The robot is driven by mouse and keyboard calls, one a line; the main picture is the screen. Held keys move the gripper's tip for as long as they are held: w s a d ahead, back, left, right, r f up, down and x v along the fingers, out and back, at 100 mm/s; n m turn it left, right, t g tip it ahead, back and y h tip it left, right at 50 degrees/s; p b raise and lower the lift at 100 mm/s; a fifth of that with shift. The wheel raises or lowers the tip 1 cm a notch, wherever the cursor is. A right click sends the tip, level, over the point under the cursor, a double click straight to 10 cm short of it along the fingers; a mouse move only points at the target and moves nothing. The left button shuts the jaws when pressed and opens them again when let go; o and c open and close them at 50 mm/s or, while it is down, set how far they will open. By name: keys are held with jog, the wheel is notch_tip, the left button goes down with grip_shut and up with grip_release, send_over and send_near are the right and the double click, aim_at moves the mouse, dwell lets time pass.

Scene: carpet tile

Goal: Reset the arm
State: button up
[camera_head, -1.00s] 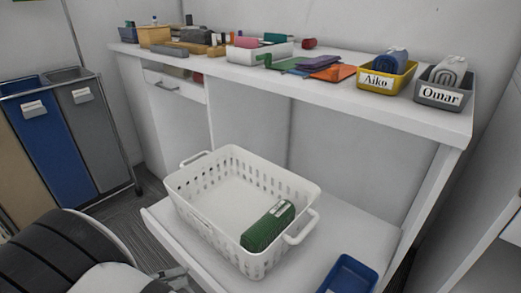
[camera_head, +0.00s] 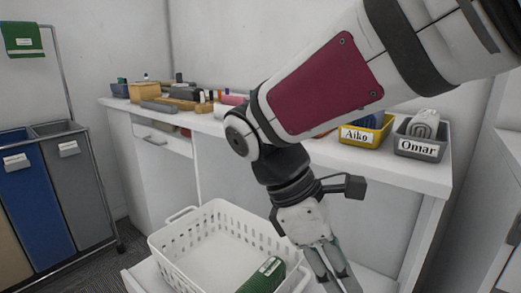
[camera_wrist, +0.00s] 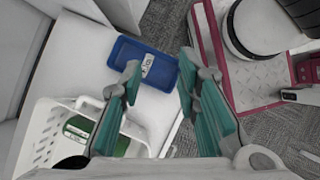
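My gripper (camera_head: 330,270) hangs from my raised arm, over the right end of the white basket in the head view. In the wrist view my gripper (camera_wrist: 158,88) has its two teal-padded fingers spread apart with nothing between them. The white basket (camera_head: 185,232) stands on a low white surface and holds a rolled green towel (camera_head: 264,275). The basket (camera_wrist: 38,140) and the green roll (camera_wrist: 78,130) also show at the lower left of the wrist view, partly hidden by a finger.
A blue tray (camera_wrist: 157,52) with a white label lies beyond the fingertips. The white counter (camera_head: 115,103) bears the yellow Aiko bin (camera_head: 385,131), the grey Omar bin (camera_head: 441,152) and several small items. Blue and grey hampers (camera_head: 73,190) stand at left.

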jog(key=s+d+m+t+y, duration=0.1)
jog(key=s+d+m+y, duration=0.25)
jog(key=s+m, duration=0.5)
jog(key=s+d+m+t+y, duration=0.1)
jog(key=s+d+m+y, duration=0.25)
jog(key=s+m, duration=0.5)
notch_tip(320, 180, up, 34)
jog(key=n+t+h+p, duration=0.1)
jog(key=t+p, duration=0.3)
jog(key=p, duration=2.9)
jog(key=shift+d+f+n, duration=0.15)
jog(key=shift+d+n, duration=0.15)
jog(key=shift+d, duration=0.15)
